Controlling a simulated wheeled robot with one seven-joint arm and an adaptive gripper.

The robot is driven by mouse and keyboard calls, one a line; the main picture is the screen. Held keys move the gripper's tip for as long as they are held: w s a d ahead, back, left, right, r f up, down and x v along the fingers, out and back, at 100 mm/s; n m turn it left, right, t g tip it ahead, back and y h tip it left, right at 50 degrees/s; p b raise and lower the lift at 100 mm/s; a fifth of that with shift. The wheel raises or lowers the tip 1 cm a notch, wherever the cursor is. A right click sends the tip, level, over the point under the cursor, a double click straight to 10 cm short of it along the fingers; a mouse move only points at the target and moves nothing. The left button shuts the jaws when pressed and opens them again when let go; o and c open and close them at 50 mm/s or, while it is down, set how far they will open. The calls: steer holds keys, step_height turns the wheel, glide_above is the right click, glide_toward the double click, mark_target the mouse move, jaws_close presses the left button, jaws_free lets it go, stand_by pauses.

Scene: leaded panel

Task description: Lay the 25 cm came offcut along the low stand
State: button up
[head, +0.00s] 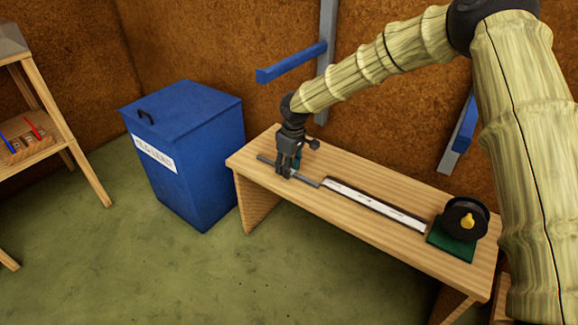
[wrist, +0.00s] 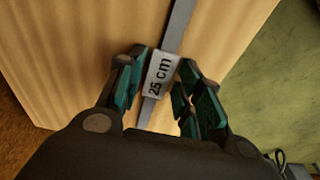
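The 25 cm came offcut is a thin grey strip (wrist: 181,22) with a white "25 cm" label. In the head view the offcut (head: 309,182) is at the left end of the wooden bench. My gripper (head: 284,175) points down over it. In the wrist view my gripper's fingers (wrist: 163,75) are apart, one on each side of the label, with small gaps visible beside it. The offcut's height above the bench is hard to judge. A long dark piece with a white strip (head: 375,205) lies right of the offcut; I cannot tell whether it is the low stand.
A black spool (head: 465,218) with a yellow hub stands on a green base (head: 450,246) at the bench's right end. A blue lidded bin (head: 205,165) stands left of the bench (head: 350,232). Blue wall brackets (head: 291,63) project behind. The bench's front strip is clear.

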steer(key=shift+r, duration=0.1)
steer(key=r+p, duration=0.1)
steer(key=r, duration=0.1)
steer(key=r+p, duration=0.1)
steer(key=r, duration=0.4)
steer(key=shift+s+d+r+p, duration=0.25)
steer(key=shift+s+d+p, duration=0.05)
steer(key=shift+d+p, duration=0.1)
